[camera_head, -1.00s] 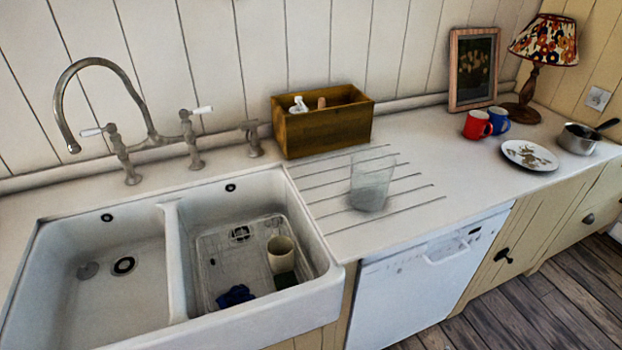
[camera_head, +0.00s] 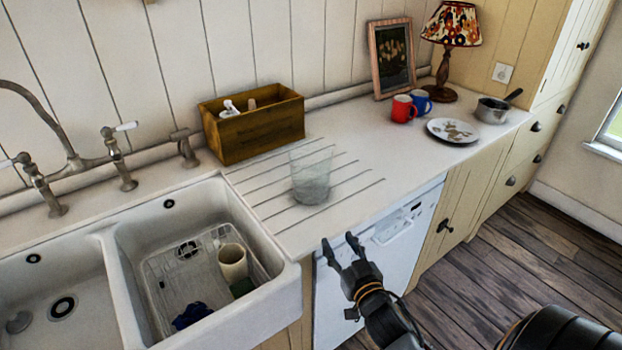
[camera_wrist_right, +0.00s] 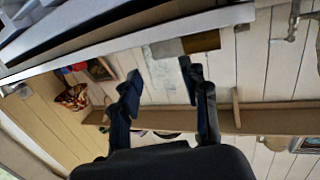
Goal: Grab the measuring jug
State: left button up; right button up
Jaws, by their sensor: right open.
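The measuring jug (camera_head: 311,176) is a clear, see-through vessel standing upright on the grooved draining board, right of the sink. My right gripper (camera_head: 338,242) has come in from the lower right. It is open and empty, in front of the counter edge by the white dishwasher, apart from the jug. In the right wrist view the open fingers (camera_wrist_right: 162,72) show against the counter front and wall; I cannot make out the jug clearly there. My left gripper is not in view.
A wooden box (camera_head: 252,126) stands behind the jug. The double sink (camera_head: 275,296) holds a rack with a beige cup (camera_head: 233,262). To the right are a red mug (camera_head: 402,109), a blue mug (camera_head: 422,101), a plate (camera_head: 453,131) and a saucepan (camera_head: 491,112).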

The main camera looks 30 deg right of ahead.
jog(key=t, duration=0.1)
send_near(323, 191)
jog(key=p+x, duration=0.1)
jog(key=x, duration=0.3)
jog(key=shift+w+d+f+p, duration=0.15)
jog(key=shift+w+p, duration=0.05)
jog(key=shift+p, duration=0.15)
jog(key=shift+w+d, duration=0.1)
jog(key=shift+w, duration=0.7)
jog(key=p+x, duration=0.1)
jog(key=x, duration=0.2)
jog(key=shift+w+p, duration=0.3)
jog(key=shift+w+d, duration=0.15)
jog(key=shift+w, duration=0.4)
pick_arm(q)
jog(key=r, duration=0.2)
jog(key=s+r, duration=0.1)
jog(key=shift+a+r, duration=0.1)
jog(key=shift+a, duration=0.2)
pick_arm(e)
jog(key=shift+s, duration=0.1)
grip_shut()
